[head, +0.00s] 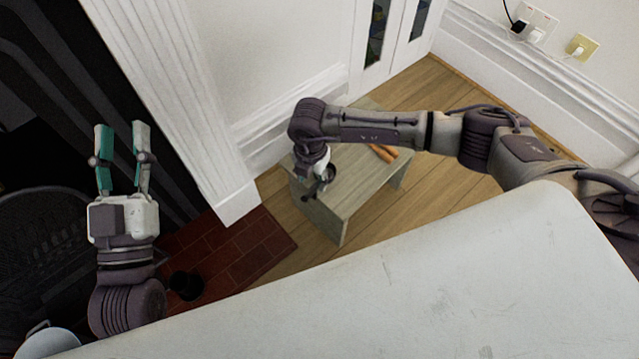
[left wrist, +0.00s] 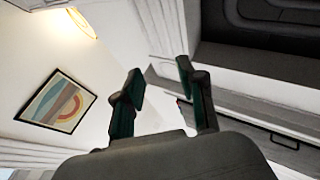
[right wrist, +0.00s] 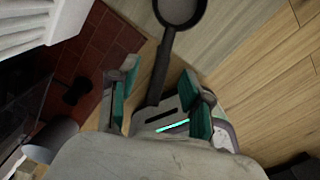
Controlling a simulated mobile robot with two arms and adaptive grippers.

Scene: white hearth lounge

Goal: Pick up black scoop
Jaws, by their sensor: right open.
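The black scoop (right wrist: 180,12) shows in the right wrist view, with a round dark-rimmed bowl at the top edge and a straight black handle running down between my fingers. It lies over the grey wooden bench. My right gripper (right wrist: 160,75) is open, with one finger on either side of the handle; I cannot tell whether either touches it. In the head view my right gripper (head: 318,182) is low over the near left part of the bench (head: 345,195) and hides most of the scoop. My left gripper (head: 122,132) is open and empty, pointing up at the left.
Orange-brown sticks (head: 382,152) lie on the bench, right of my right gripper. A red brick hearth (head: 250,262) with a dark cup (head: 186,285) lies left of the bench. A white fluted pillar (head: 185,110) stands behind. Wooden floor (head: 440,215) is clear to the right.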

